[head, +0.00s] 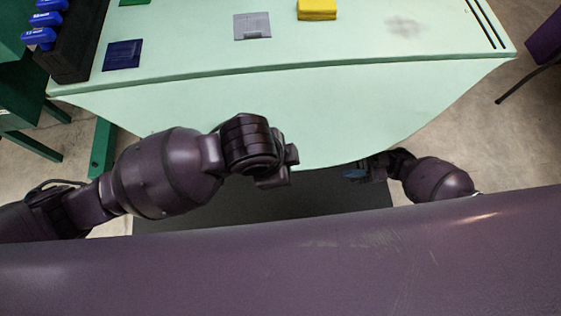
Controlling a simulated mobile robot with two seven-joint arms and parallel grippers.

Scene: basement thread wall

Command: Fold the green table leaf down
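The pale green table leaf (330,115) extends from the front edge of the pale green tabletop (200,60) toward me. It narrows to a rounded front edge and looks tilted downward, but its exact angle is hard to judge. My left gripper (284,168) is in front of the leaf, near the middle of its front edge; its fingers overlap, and contact is unclear. My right gripper (362,170) is at the leaf's front edge, right of centre, with a small blue part showing. Its fingertips are partly hidden, so its grip cannot be made out.
On the tabletop are a black rack with blue items (72,40), a dark blue square (123,55), a grey square (252,26) and a yellow block (317,9). A dark green leg (103,148) stands at left. A dark mat (330,200) lies below.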

